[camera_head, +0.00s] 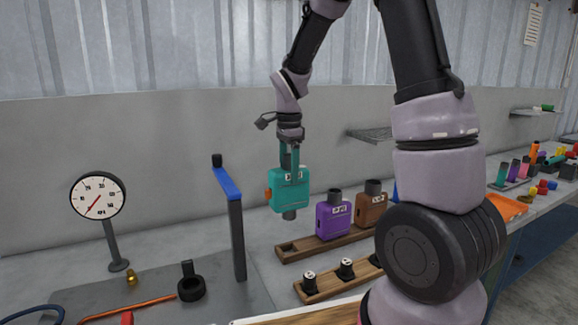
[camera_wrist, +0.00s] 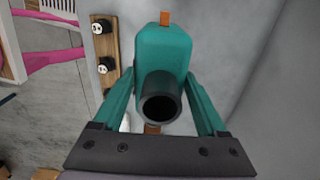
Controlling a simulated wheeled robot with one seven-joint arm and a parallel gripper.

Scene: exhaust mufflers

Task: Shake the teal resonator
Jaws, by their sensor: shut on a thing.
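The teal resonator (camera_head: 289,192) is a boxy teal body with dark pipe stubs at top and bottom and an orange piece on its left side. My gripper (camera_head: 289,160) is shut on it from above and holds it upright in the air over the bench. In the wrist view the resonator (camera_wrist: 162,58) sits between the two teal fingers of my gripper (camera_wrist: 160,98), with its dark pipe opening facing the camera. The resonator's far side is hidden.
A purple resonator (camera_head: 333,218) and a brown one (camera_head: 370,210) stand in a wooden rack (camera_head: 300,251), whose left slot is empty. A dial gauge (camera_head: 98,195) and a blue-topped post (camera_head: 237,235) stand left. A wooden strip with black-and-white pieces (camera_head: 325,283) lies in front.

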